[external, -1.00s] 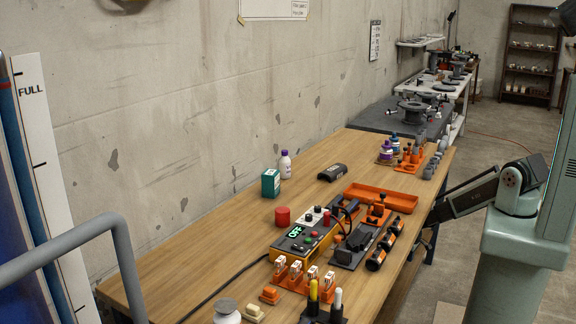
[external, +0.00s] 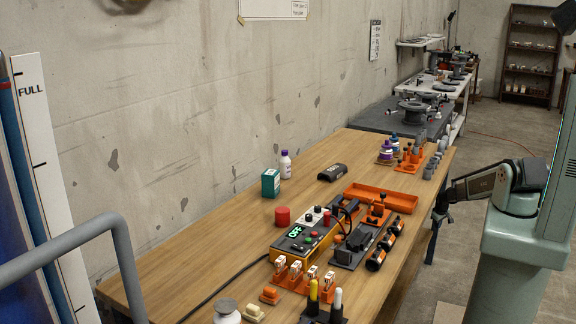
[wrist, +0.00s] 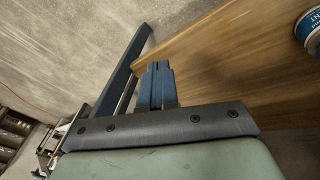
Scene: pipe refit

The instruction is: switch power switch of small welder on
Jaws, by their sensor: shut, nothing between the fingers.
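The small welder (external: 306,244) is a yellow and dark box on the wooden table, with a lit green display (external: 295,231) that appears to read OFF. Small knobs and red and green buttons show on its top; I cannot tell which part is the power switch. My gripper (external: 437,222) is at the table's right edge, apart from the welder and well to its right. In the wrist view my gripper's blue fingers (wrist: 157,66) are shut and empty, beside the table edge. The welder is not in the wrist view.
An orange tray (external: 380,197), black cylinders (external: 385,243) and orange holders (external: 302,278) crowd around the welder. A red cylinder (external: 282,216), a teal box (external: 270,183) and a white bottle (external: 285,164) stand behind. Bare tabletop (external: 190,265) lies at left.

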